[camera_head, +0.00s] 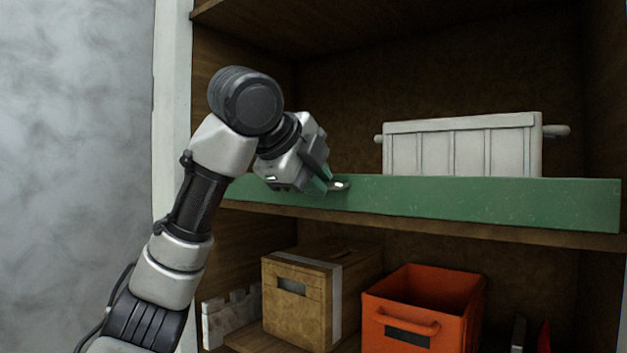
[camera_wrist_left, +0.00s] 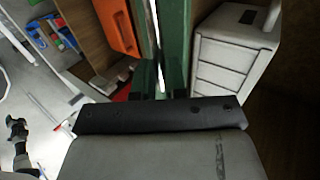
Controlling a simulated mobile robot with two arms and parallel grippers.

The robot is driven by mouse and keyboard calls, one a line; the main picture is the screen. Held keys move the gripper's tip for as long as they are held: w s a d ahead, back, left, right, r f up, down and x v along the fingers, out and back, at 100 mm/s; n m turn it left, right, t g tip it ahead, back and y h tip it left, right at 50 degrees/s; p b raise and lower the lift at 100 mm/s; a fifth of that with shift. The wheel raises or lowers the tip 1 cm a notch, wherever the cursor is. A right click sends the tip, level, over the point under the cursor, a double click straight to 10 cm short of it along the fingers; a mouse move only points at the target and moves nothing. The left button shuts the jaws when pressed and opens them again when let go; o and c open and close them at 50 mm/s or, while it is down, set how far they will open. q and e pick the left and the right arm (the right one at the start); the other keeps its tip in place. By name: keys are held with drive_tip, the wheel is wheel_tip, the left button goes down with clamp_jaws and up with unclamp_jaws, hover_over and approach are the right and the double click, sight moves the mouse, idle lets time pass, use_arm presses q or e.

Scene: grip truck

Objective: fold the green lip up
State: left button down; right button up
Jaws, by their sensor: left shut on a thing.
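The green lip (camera_head: 470,202) is a long flat board along the front edge of the upper shelf. Its broad face is turned to the head camera, and it stands up in front of the shelf's foot. My left gripper (camera_head: 326,184) is at the left part of the lip, with its fingers at the board's top edge. It is shut on the lip. In the left wrist view the lip (camera_wrist_left: 176,40) runs away from the fingers (camera_wrist_left: 160,82). The exact contact is partly hidden by the gripper body. My right gripper does not show.
A white ribbed box (camera_head: 460,148) with side handles stands on the upper shelf behind the lip. Below are a cardboard box (camera_head: 290,305) and an orange bin (camera_head: 400,325). A white post (camera_head: 172,100) bounds the shelf at the left.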

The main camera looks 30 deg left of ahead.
use_arm(q)
drive_tip(key=c, duration=1.4)
unclamp_jaws()
drive_tip(key=shift+w, duration=0.1)
drive_tip(key=shift+c, duration=0.2)
drive_tip(key=b+v, duration=0.2)
drive_tip(key=v, duration=0.8)
drive_tip(key=shift+s+r, duration=0.2)
drive_tip(key=shift+s, duration=0.1)
